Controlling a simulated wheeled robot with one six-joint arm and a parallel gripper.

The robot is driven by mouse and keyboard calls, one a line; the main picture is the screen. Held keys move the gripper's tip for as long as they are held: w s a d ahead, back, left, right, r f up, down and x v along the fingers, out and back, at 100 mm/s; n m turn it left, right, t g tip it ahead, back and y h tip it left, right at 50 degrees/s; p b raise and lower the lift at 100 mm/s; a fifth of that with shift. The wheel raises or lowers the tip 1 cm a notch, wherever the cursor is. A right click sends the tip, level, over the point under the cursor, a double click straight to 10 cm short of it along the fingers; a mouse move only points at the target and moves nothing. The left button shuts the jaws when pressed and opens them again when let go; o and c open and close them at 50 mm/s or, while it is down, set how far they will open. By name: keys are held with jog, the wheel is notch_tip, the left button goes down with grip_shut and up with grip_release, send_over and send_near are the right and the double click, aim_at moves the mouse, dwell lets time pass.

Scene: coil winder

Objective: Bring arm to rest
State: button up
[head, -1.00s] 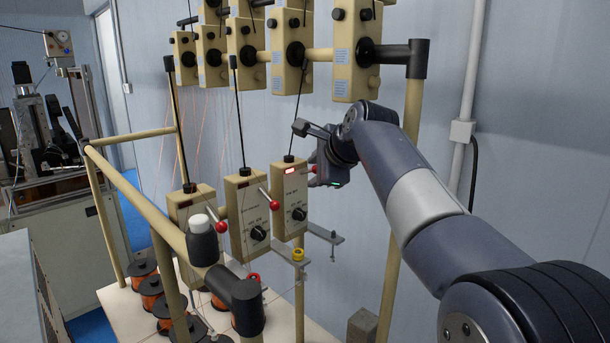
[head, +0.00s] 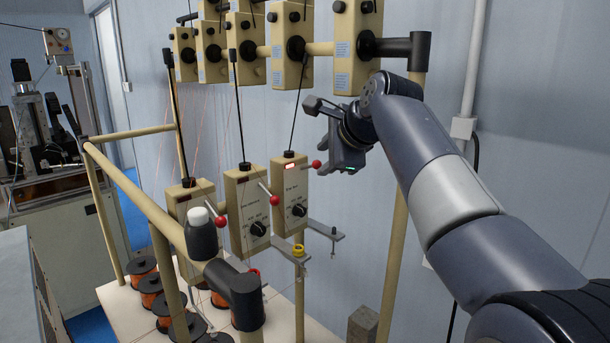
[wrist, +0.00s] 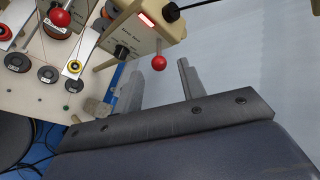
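The red ball knob (head: 316,164) on that box's lever is close to the fingertips in the head view. In the wrist view the knob (wrist: 159,62) shows beyond the fingers, and I see no contact. My arm reaches in from the lower right.
A beige tube frame (head: 150,209) carries several tensioner boxes and thin rods. Copper spools (head: 143,268) stand on the pale base below. A bracket with a yellow ring (head: 298,250) sticks out under the boxes. The wall is at the back right, with a conduit (head: 470,90).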

aim_at(319, 164)
jog(key=p+x, duration=0.1)
jog(key=x, duration=0.4)
jog(key=shift+w+a, duration=0.1)
jog(key=shift+f, duration=0.15)
jog(key=shift+s+d+f+t+y, duration=0.1)
jog(key=shift+s+d+t+y, duration=0.15)
jog(key=shift+s+t+y, duration=0.25)
jog(key=shift+w+f+t, duration=0.25)
jog(key=shift+t, duration=0.15)
jog(key=shift+f+m+t+y, duration=0.2)
jog(key=shift+m+t+y, duration=0.1)
jog(key=shift+t+y, duration=0.15)
jog(key=shift+y, duration=0.25)
